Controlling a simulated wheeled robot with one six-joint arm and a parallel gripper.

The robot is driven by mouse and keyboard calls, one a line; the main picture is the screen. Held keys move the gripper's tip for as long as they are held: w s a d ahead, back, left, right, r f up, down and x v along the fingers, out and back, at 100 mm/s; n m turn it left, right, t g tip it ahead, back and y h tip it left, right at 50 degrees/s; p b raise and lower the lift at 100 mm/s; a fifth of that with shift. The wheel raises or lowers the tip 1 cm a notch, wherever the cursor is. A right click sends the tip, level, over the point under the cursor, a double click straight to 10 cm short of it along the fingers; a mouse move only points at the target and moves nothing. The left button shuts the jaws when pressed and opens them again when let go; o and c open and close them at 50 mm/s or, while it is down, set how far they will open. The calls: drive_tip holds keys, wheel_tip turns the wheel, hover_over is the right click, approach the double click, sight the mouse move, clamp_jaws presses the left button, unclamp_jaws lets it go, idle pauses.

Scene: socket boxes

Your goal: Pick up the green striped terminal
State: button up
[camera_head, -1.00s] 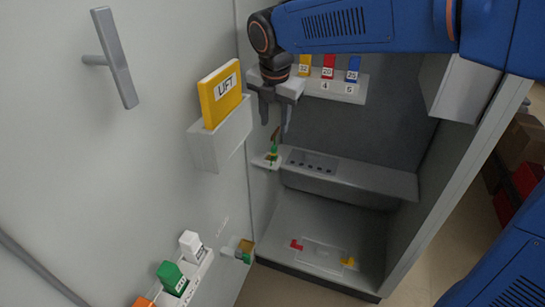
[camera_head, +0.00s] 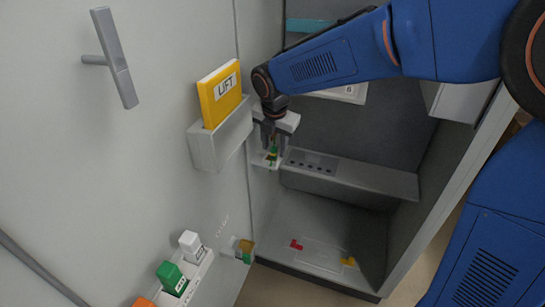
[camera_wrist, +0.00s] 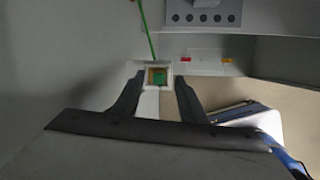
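The green striped terminal (camera_head: 272,157) is small, green with some yellow, and sits upright at a small white holder on the left wall of the cabinet. In the wrist view its green top (camera_wrist: 160,77) shows in a square white socket, with a thin green strand running up from it. My gripper (camera_head: 275,148) points down right over the terminal. In the wrist view my gripper (camera_wrist: 159,80) is open, with one finger on each side of the socket. I cannot tell whether either finger touches the terminal. Its lower part is hidden by the holder.
A grey ledge with several holes (camera_head: 312,163) lies right of the holder. A yellow LIFT card (camera_head: 220,95) stands in a white wall pocket (camera_head: 220,142) to the left. A lower holder (camera_head: 240,249) and a green block (camera_head: 170,277) are below. The cabinet floor is mostly clear.

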sight(274, 148)
drive_tip(key=shift+w+f, duration=0.15)
drive_tip(key=shift+f, duration=0.35)
drive_tip(key=shift+c, duration=0.5)
clamp_jaws()
drive_tip(key=shift+r, duration=0.1)
wheel_tip(274, 148, up, 10)
